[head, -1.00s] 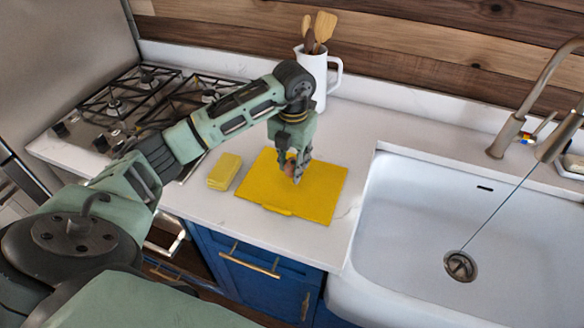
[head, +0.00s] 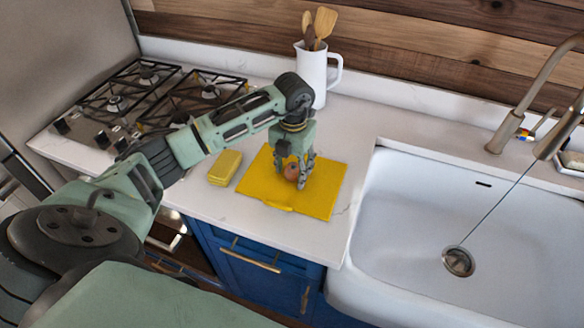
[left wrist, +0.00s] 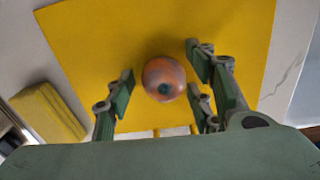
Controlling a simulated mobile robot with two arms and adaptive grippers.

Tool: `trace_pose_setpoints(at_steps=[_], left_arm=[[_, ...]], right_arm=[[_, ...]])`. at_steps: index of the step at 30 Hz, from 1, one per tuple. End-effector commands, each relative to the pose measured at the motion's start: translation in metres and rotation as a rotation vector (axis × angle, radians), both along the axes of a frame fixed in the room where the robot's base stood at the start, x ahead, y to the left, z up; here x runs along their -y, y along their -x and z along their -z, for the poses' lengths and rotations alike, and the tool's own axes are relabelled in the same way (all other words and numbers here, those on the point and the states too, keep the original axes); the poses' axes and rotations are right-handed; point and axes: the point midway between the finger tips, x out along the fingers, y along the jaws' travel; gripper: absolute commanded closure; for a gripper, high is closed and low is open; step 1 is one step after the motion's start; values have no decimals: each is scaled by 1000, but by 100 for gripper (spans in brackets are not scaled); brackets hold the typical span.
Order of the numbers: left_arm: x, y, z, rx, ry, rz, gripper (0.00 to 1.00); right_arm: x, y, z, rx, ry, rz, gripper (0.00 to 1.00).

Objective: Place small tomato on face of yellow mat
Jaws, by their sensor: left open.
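The small tomato (head: 291,172) is orange-red and round. In the left wrist view the tomato (left wrist: 164,79) lies against the yellow mat, between the spread fingers, with gaps showing beside it. The yellow mat (head: 322,192) lies flat on the white counter, left of the sink; it fills much of the left wrist view (left wrist: 110,35). My left gripper (head: 292,180) points down over the mat, open around the tomato. The fingers hide part of the tomato in the head view. My right gripper is not in view.
A yellow sponge-like block (head: 225,167) sits just left of the mat. A gas hob (head: 150,100) is further left. A white jug (head: 316,78) with wooden utensils stands behind. The white sink (head: 420,215) with its tap (head: 515,120) is right.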

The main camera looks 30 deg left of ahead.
Motion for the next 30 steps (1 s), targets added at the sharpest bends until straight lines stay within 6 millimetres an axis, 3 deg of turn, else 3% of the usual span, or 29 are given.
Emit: trace_pose_setpoints(at_steps=[6,8,22,30], left_arm=[[0,0,-6,0,0,0,51],[0,-1,-9,4,0,0,51],[1,-1,-104,4,-1,0,51],[2,0,-123,1,0,-1,51]], right_arm=[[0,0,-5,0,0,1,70],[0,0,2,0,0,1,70],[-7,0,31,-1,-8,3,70],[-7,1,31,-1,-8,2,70]])
